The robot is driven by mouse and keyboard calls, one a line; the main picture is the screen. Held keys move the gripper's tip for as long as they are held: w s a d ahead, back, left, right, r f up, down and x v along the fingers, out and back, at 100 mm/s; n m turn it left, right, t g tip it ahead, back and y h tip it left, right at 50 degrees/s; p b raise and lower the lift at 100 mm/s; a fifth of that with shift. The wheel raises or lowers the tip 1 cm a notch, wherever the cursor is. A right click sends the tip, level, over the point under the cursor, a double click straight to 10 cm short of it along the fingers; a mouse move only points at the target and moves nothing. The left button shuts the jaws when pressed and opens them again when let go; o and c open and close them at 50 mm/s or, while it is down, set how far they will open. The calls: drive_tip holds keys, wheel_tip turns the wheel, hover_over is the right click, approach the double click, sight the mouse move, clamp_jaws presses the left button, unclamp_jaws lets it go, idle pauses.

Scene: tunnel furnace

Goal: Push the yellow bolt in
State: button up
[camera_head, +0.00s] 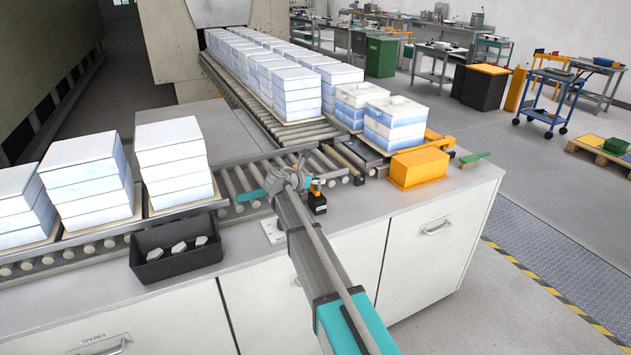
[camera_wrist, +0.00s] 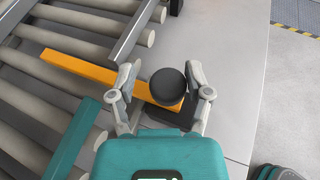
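In the head view only a small yellow bit of the bolt (camera_head: 315,187) shows next to my gripper (camera_head: 300,178). In the wrist view my gripper (camera_wrist: 163,72) is open, with one finger on each side of the knob. A gap shows on the left of the knob. The right finger looks close to it; I cannot tell if they touch.
A roller conveyor (camera_head: 235,180) carries stacks of white-blue blocks (camera_head: 172,160). A black bin (camera_head: 175,260) with pale pieces stands front left. A yellow box (camera_head: 418,168) and a green brush (camera_head: 473,159) lie to the right. The bench top (camera_head: 365,215) beside my arm is clear.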

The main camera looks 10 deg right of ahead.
drive_tip(key=shift+s+d, duration=0.1)
drive_tip(key=shift+s, duration=0.15)
drive_tip(key=s+d, duration=0.3)
drive_tip(key=s, duration=0.7)
drive_tip(key=p+v, duration=0.5)
drive_tip(key=v, duration=0.9)
drive_tip(key=shift+s+d+f+m+g+y+b, duration=0.2)
drive_tip(key=shift+s+d+f+m+g+y, duration=0.8)
drive_tip(key=shift+s+d+f+m, duration=1.35)
drive_tip(key=shift+s+d+f+m+g+y+b, duration=0.25)
drive_tip(key=shift+s+d+f+m+g+y, duration=0.95)
drive_tip(key=shift+m, duration=2)
drive_tip(key=shift+s+d+f+m+g+y+b, duration=0.2)
drive_tip(key=shift+s+d+f+m+g+y, duration=0.2)
drive_tip(key=shift+s+d+f+m+g, duration=1.4)
drive_tip(key=shift+s+a+m+t, duration=0.5)
drive_tip(key=shift+s+m+t, duration=0.1)
drive_tip(key=shift+s+m, duration=0.2)
